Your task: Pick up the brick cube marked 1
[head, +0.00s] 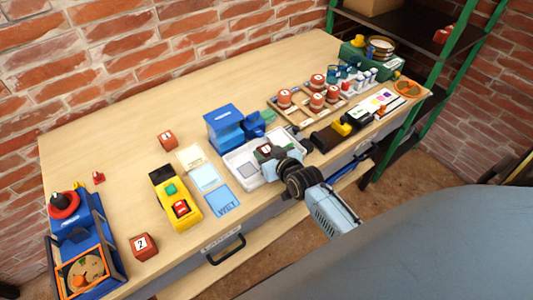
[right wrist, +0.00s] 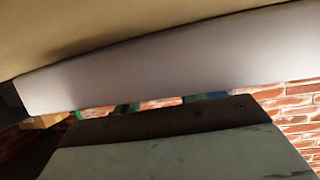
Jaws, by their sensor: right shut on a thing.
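My right gripper (head: 272,155) is over the white tray (head: 236,166) in the head view, shut on a dark red brick cube (head: 265,149) with a pale label. The number on this cube is too small to read surely, and the gripper hides part of it. Another red cube (head: 142,246), marked 2, stands at the front left of the table. A third red cube (head: 167,140) with a white label stands farther back; its number is unclear. The right wrist view is mostly filled by close, blurred surfaces and does not show the cube clearly. My left gripper is not in view.
A yellow device (head: 161,177) and a blue machine (head: 224,124) flank the pale cards (head: 206,178). A wooden rack (head: 300,117) with red-brown pots is at the right. A blue fixture (head: 78,240) is at far left. The table's back left is clear.

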